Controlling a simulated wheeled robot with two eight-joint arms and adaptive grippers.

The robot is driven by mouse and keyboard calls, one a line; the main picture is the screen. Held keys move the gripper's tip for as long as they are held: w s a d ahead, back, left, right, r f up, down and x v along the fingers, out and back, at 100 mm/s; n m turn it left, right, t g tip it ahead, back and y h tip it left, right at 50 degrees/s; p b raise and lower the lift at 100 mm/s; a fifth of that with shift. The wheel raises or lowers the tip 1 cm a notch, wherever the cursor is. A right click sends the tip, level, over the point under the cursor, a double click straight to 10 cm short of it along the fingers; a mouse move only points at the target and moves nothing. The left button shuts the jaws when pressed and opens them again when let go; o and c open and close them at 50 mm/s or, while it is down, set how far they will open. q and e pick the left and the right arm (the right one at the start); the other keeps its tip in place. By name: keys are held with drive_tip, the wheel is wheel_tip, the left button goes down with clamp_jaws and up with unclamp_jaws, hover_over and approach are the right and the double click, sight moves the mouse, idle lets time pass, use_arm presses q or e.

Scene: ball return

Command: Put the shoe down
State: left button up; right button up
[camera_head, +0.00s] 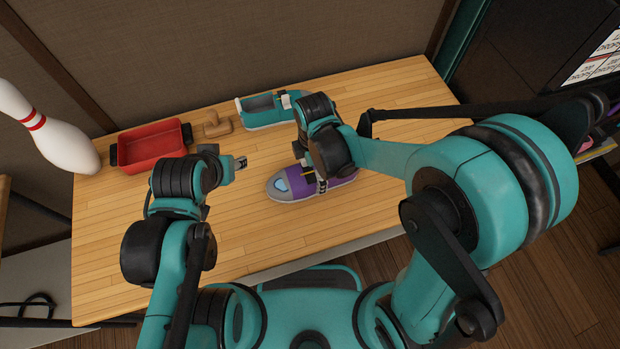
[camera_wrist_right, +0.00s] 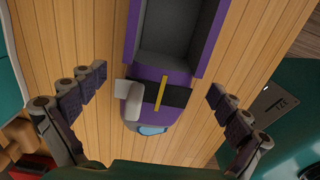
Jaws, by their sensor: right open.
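A purple and grey shoe (camera_head: 290,185) with a light blue toe patch lies on the wooden table (camera_head: 240,220), toe to the left. My right gripper (camera_head: 318,178) is right above it, and the forearm hides part of the shoe. In the right wrist view, the open fingers (camera_wrist_right: 158,88) stand on either side of the purple shoe (camera_wrist_right: 160,95), with a visible gap on both sides.
A teal shoe (camera_head: 262,118) lies at the table's back. A brown wooden piece (camera_head: 217,128) and a red bin with black handles (camera_head: 152,148) are to its left. A white bowling pin with red stripes (camera_head: 58,138) leans at the far left. The table's front left is clear.

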wheel_tip(320, 180, down, 3)
drive_tip(key=shift+r, duration=0.2)
drive_tip(key=shift+r, duration=0.1)
drive_tip(key=c, duration=1.5)
drive_tip(key=shift+r, duration=0.1)
